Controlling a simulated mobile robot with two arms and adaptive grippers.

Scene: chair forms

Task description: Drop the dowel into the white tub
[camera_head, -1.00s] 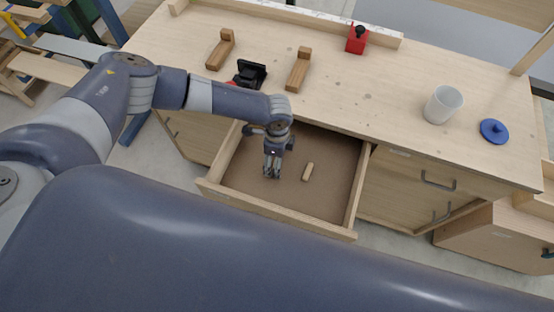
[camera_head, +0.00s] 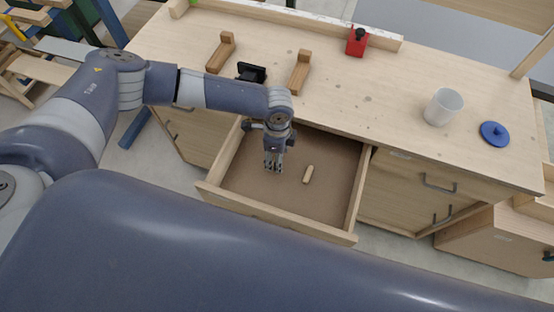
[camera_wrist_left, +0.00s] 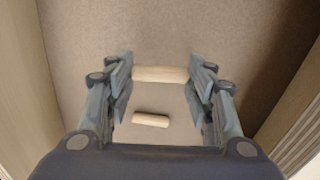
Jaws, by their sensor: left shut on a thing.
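In the left wrist view, a pale wooden dowel (camera_wrist_left: 160,73) spans between the fingers of my left gripper (camera_wrist_left: 160,80), which is shut on its two ends. In the head view, my left gripper (camera_head: 273,165) points down over the open drawer; the held dowel cannot be made out there. A second, short dowel (camera_head: 308,174) lies on the drawer floor to the right of the gripper; it also shows in the left wrist view (camera_wrist_left: 150,120). My right gripper is not in view.
The open drawer (camera_head: 282,215) has wooden walls around the gripper. A blue lid (camera_head: 494,133) lies right of the tub. Wooden L-shaped pieces (camera_head: 299,71), a black object (camera_head: 251,72) and a red block (camera_head: 357,41) are on the worktop.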

